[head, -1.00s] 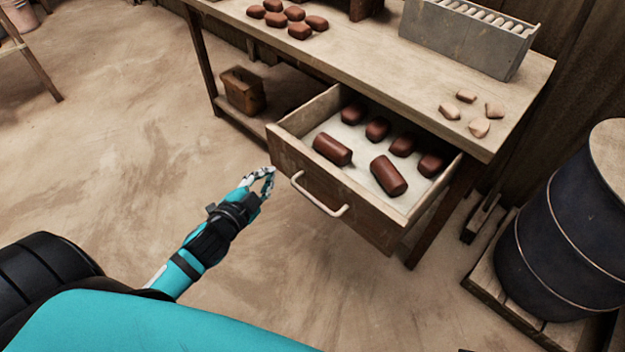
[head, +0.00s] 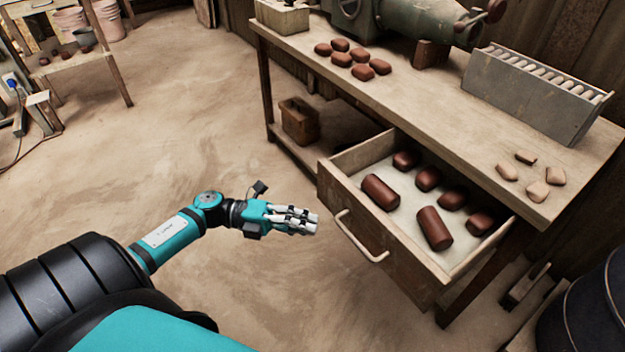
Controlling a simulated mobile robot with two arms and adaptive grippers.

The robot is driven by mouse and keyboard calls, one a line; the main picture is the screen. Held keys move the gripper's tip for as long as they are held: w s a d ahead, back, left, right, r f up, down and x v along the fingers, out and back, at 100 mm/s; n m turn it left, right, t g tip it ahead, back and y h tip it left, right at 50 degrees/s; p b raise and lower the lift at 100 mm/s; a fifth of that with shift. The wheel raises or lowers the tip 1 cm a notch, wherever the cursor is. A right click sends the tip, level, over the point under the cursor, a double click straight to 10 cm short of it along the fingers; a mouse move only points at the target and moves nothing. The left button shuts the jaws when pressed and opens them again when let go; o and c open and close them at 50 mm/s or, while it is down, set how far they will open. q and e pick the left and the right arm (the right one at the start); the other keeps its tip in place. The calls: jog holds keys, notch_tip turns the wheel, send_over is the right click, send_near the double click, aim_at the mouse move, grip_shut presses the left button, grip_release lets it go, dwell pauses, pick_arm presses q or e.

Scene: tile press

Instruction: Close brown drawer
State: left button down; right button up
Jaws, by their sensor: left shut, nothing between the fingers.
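The brown drawer (head: 392,262) stands pulled out from the wooden workbench (head: 440,121). A pale curved handle (head: 360,237) is on its front. Inside lie several dark red-brown clay pieces, two of them longer cylinders. My left gripper (head: 316,223) is shut and empty. In the picture it is just left of the drawer front and handle, with its fingers pointing toward them. A gap of floor shows between the fingers and the handle. My right gripper is not in view.
On the bench are red-brown clay lumps (head: 351,58), a grey rack (head: 533,92), pale pieces (head: 536,181) and a green machine (head: 420,16). A wooden box (head: 299,121) sits on the lower shelf. A dark barrel (head: 590,318) is at lower right.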

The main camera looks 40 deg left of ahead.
pick_arm(q)
send_near(378, 223)
jog(key=s+d, duration=0.2)
jog(key=d, duration=0.2)
jog(key=shift+w+d+b, duration=0.15)
jog(key=shift+w+d, duration=0.1)
jog(key=shift+w, duration=0.75)
jog(key=shift+w+d+b, duration=0.15)
jog(key=shift+w+d, duration=0.1)
jog(key=shift+w, duration=0.7)
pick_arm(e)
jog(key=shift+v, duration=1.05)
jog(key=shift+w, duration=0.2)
pick_arm(q)
jog(key=shift+w, duration=0.15)
